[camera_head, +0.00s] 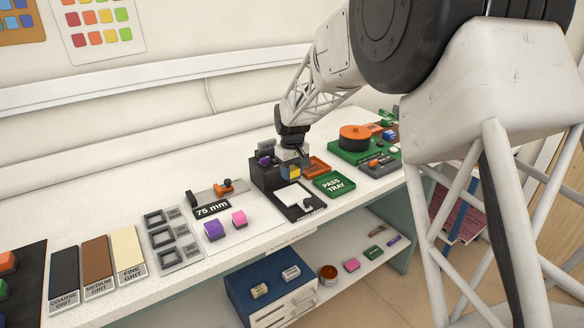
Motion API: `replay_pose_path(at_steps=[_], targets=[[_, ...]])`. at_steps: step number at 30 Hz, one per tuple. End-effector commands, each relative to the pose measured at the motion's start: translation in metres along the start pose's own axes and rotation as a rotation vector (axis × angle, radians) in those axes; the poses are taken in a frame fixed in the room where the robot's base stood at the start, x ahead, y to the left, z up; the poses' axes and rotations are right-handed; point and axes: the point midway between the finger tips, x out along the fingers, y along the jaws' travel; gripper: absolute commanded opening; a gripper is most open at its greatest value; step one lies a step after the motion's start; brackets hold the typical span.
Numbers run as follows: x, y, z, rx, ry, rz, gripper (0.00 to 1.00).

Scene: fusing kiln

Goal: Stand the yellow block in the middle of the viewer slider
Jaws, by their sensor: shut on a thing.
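My gripper (291,164) points down and is shut on the yellow block (293,173). The block shows just below the fingers, in front of a black box-shaped viewer (262,176). A flat black slider (304,213) with a white plate (292,196) and a small dark knob extends from the viewer toward the front. The block appears above the back part of the slider; whether it touches it is too small to tell. A purple piece (265,160) shows at the viewer's top left.
A green pass tray (334,185) and an orange tray (316,167) lie close to the right. An orange round device (354,138) stands farther right. Purple (213,230) and pink (239,219) blocks lie left, near a 75 mm gauge (212,208). The bench's front edge is close to the slider.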

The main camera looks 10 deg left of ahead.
Motion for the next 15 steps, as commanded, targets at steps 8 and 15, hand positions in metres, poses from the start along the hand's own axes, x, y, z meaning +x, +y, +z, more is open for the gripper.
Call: replay_pose_path(at_steps=[8, 15], targets=[[0.024, 0.0, 0.0, 0.0, -0.001, 0.0, 0.21], [0.041, 0.0, 0.0, 0.0, -0.001, 0.0, 0.21]])
